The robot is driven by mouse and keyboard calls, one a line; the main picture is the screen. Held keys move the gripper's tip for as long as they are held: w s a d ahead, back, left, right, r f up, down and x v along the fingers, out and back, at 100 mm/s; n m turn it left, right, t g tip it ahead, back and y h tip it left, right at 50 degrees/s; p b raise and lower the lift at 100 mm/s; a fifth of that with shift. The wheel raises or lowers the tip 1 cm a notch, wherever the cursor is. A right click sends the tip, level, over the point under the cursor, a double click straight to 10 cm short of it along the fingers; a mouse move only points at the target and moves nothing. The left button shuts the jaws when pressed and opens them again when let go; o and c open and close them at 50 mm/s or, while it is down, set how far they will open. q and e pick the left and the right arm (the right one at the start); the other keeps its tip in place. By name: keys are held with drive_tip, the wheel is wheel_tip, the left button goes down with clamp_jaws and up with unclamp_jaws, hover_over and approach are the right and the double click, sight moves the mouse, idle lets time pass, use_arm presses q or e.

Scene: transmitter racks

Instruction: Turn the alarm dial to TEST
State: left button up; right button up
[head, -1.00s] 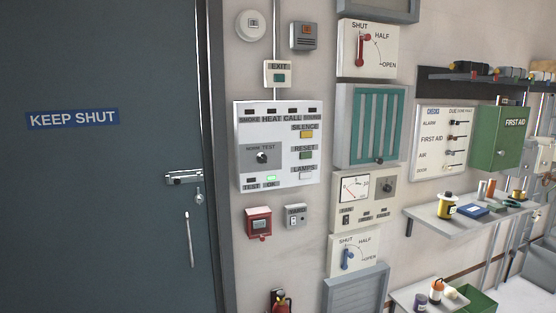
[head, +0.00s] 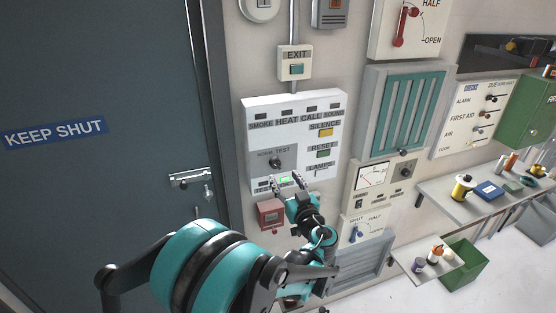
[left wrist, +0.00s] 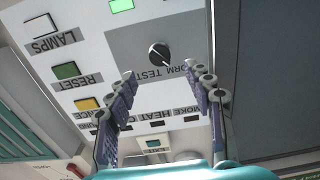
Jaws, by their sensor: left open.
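The alarm dial (head: 276,163) is a small black knob on a grey plate of the white alarm panel (head: 335,112), with NORM and TEST printed above it. In the left wrist view the picture is upside down, and the dial (left wrist: 159,54) shows a pale mark that seems to point toward the NORM side. My left gripper (head: 287,182) is in front of the panel, just below the dial. In the left wrist view its fingers (left wrist: 158,72) are spread, with the dial beyond and between their tips, apparently untouched. My right gripper is out of view.
SILENCE (head: 326,132), RESET (head: 323,154) and LAMPS buttons lie right of the dial. A red call box (head: 271,214) is below the panel and an EXIT button box (head: 296,65) above. The dark door (head: 90,200) is at left; a shelf (head: 450,200) stands at right.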

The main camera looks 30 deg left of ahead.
sight(277, 167)
use_arm(q)
drive_tip(key=x, duration=0.7)
drive_tip(key=shift+w+f+p, duration=0.1)
drive_tip(key=shift+f+p, duration=0.05)
drive_tip(key=shift+p, duration=0.2)
drive_tip(key=c, duration=1.2)
